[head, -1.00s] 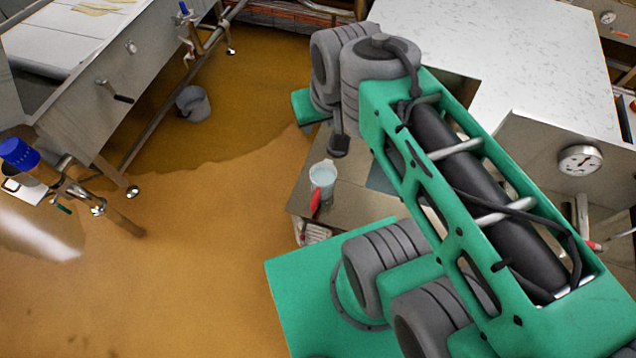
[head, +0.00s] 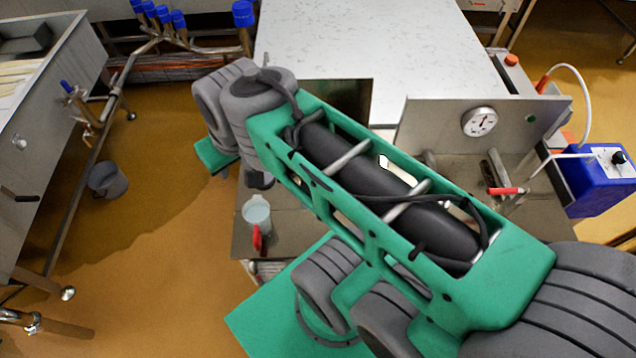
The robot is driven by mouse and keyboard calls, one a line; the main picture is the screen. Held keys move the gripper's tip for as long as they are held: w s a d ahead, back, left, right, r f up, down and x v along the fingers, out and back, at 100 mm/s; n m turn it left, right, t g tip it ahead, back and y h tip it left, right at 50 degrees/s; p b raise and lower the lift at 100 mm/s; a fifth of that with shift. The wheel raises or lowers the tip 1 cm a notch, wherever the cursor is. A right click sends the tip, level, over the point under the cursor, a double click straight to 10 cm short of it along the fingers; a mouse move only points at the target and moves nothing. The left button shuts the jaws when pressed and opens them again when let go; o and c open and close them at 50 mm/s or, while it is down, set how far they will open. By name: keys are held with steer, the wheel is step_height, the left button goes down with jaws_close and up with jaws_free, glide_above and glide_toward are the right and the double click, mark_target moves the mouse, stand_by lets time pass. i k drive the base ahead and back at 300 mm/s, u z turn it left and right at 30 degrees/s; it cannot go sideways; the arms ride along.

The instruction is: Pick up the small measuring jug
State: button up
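A small translucent measuring jug (head: 257,212) with a red handle stands upright on a low metal surface (head: 290,235), left of centre in the head view. I cannot make out my gripper's fingers; the end of my arm is hidden or out of sight.
A large pale worktop (head: 390,45) lies behind my arm. A panel with a round gauge (head: 479,122) and a blue device (head: 592,180) stand at right. A steel vat (head: 50,130) stands far left.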

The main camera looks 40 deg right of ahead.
mark_target(256, 212)
steer(key=z, duration=0.8)
steer(key=k, duration=1.5)
steer(key=u, duration=1.8)
steer(key=i, duration=0.5)
steer(key=z, duration=0.1)
